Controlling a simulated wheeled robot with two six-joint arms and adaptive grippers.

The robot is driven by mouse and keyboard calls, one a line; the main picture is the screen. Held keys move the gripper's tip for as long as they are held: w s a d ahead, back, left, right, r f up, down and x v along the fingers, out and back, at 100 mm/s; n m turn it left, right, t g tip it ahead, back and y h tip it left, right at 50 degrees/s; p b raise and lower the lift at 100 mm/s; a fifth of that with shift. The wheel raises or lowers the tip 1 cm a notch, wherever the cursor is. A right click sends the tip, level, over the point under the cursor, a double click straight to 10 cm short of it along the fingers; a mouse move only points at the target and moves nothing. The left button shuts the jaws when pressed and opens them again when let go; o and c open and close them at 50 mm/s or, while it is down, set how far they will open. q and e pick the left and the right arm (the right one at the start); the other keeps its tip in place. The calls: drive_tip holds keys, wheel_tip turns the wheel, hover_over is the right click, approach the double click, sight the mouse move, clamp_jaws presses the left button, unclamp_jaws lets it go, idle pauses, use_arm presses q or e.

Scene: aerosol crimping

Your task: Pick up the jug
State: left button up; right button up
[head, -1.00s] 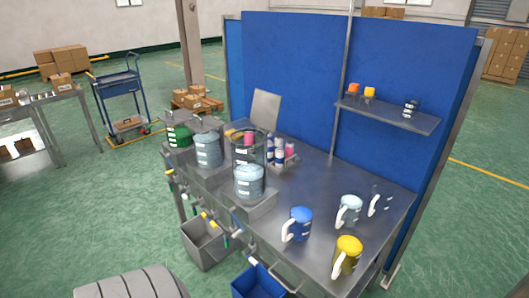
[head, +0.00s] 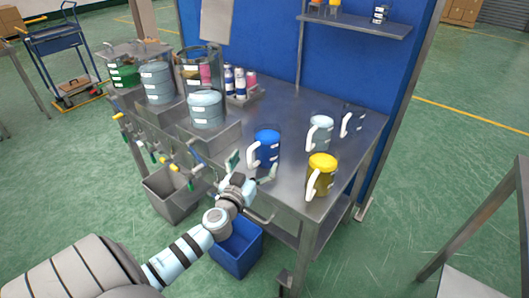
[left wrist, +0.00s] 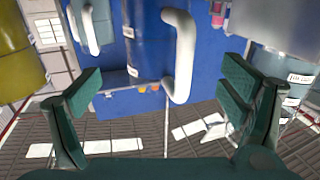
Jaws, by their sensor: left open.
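Several jugs with white handles stand on the right part of the metal bench (head: 270,103): a blue jug (head: 267,146), a yellow jug (head: 322,176), a pale blue jug (head: 319,133) and a dark clear jug (head: 354,122). My left gripper (head: 253,169) is open and empty at the bench's front edge, just in front of the blue jug. In the left wrist view, the blue jug (left wrist: 146,45) and its white handle (left wrist: 184,55) show beyond the gap between the green fingers (left wrist: 160,90). The yellow jug (left wrist: 18,55) is at the left. My right gripper is out of view.
Pale blue drums (head: 206,108) and small bottles (head: 234,82) stand on the bench's left part. Valves line the front edge there. A blue bin (head: 238,250) and a grey bin (head: 175,195) are below. A shelf (head: 355,25) hangs at the back.

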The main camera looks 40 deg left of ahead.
sight(262, 152)
use_arm(q)
drive_tip(key=x, duration=0.7)
drive_tip(key=shift+w+d, duration=0.1)
drive_tip(key=shift+d, duration=0.1)
drive_tip(key=shift+r, duration=0.1)
drive_tip(key=c, duration=1.8)
